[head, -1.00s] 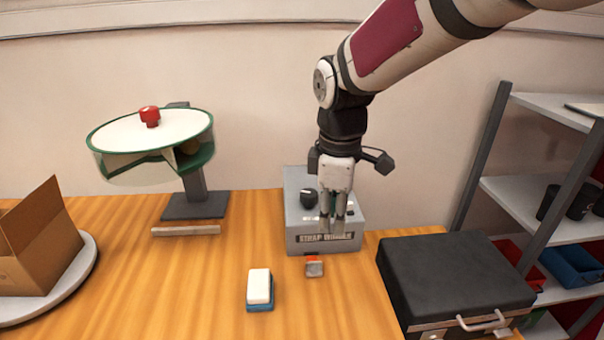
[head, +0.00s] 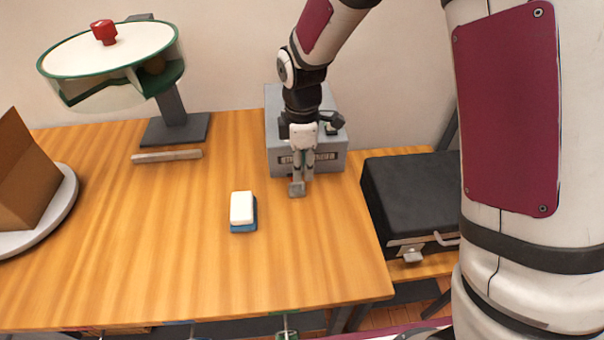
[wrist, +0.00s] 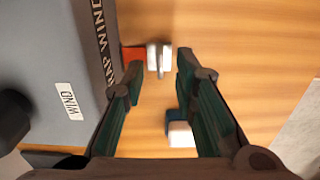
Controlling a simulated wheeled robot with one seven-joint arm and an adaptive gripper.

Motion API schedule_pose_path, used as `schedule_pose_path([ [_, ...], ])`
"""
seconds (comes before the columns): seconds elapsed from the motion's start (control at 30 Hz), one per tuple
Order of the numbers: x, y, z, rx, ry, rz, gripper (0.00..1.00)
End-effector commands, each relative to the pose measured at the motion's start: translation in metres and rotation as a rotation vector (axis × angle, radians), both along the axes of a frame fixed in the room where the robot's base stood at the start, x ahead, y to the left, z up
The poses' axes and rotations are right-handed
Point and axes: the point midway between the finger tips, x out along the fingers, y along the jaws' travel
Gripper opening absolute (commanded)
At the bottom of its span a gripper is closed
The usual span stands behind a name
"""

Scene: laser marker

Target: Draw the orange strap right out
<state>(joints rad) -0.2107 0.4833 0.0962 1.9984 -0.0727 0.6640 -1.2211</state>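The grey strap winder (head: 278,130) stands at the back of the table against the wall, and its side with lettering fills the left of the wrist view (wrist: 60,70). A short piece of orange strap (wrist: 133,57) sticks out of it, ending in a grey metal tab (wrist: 158,60). In the head view the tab (head: 296,189) shows just below my fingertips, and the orange is hidden. My gripper (head: 302,178) points down in front of the winder. In the wrist view my gripper (wrist: 160,70) is open, with the tab in the gap at its fingertips; I see no grip on it.
A white and blue block (head: 243,210) lies on the table left of the gripper. A black case (head: 410,195) stands to the right. A drum on a stand (head: 110,60) and a cardboard box (head: 25,180) are at the left. The table's front is clear.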

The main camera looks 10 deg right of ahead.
Motion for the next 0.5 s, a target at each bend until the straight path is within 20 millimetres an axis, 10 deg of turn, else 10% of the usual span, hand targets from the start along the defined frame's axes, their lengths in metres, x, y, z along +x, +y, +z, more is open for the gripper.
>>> schedule_pose_path([
  [0.5, 0.000, 0.000, -0.037, 0.000, -0.001, 0.001, 0.26],
])
